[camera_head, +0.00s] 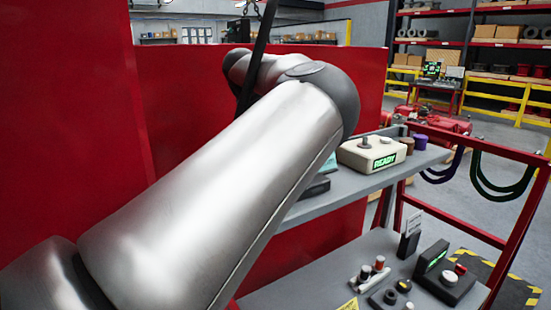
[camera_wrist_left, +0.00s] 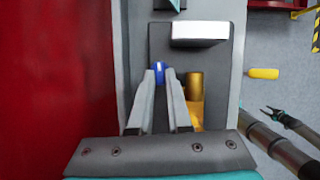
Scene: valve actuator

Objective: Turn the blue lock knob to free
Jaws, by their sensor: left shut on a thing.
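The blue lock knob (camera_wrist_left: 158,68) shows in the left wrist view, with a pale mark on its face. My left gripper (camera_wrist_left: 159,75) is shut on it, one finger on each side. The knob sits at the edge of a dark grey plate (camera_wrist_left: 160,40) on a lighter grey surface. In the head view my left arm crosses the middle and hides the knob and its own gripper. My right gripper (camera_wrist_left: 270,114) is small at the right of the left wrist view, its fingers apart and empty.
A brass cylinder (camera_wrist_left: 195,84) stands close right of my left fingers, and a white block (camera_wrist_left: 200,32) lies beyond. A red panel (camera_wrist_left: 60,80) is at the left. In the head view, a cream READY box (camera_head: 360,155) sits on the grey shelf, with control boxes (camera_head: 444,272) below.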

